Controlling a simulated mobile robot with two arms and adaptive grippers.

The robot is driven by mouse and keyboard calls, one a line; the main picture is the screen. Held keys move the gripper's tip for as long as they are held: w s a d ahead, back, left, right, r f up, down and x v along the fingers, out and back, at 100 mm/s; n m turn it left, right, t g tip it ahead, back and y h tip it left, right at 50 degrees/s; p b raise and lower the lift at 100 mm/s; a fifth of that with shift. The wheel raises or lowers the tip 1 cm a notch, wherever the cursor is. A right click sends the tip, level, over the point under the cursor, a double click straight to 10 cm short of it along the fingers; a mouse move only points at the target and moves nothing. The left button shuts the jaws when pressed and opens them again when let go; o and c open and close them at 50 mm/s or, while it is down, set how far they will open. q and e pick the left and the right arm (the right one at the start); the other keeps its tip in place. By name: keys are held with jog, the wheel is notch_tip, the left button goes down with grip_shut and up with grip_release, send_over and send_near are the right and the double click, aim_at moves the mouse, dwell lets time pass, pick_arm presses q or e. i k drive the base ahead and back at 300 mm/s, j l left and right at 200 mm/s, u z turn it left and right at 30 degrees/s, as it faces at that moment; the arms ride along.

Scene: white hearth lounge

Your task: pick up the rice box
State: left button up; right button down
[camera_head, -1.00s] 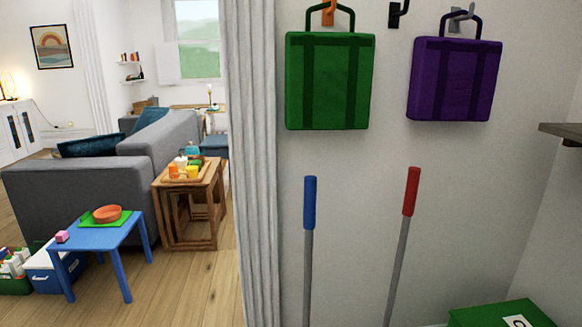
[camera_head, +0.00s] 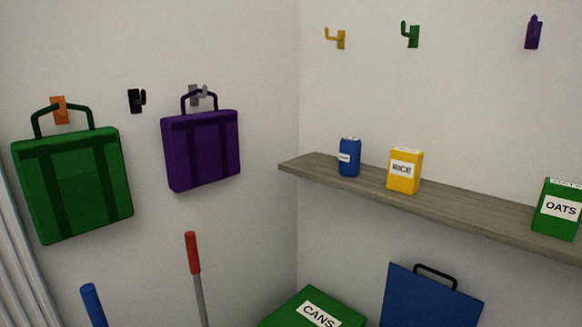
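The rice box (camera_head: 404,172) is a small yellow box with a white label reading RICE. It stands upright on a grey wooden wall shelf (camera_head: 460,206) right of the middle of the head view. A blue can (camera_head: 349,157) stands to its left, with a gap between them. A green oats box (camera_head: 559,208) stands further right on the same shelf, partly cut off by the picture's edge. Neither of my grippers is in view.
A green box labelled CANS (camera_head: 315,312) and a blue bag or panel with a black handle (camera_head: 428,300) are below the shelf. Green (camera_head: 75,185) and purple (camera_head: 202,150) bags hang on the left wall. Red-handled (camera_head: 192,253) and blue-handled (camera_head: 93,304) poles stand beneath them.

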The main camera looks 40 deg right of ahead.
aim_at(405, 165)
jog(key=z, duration=2)
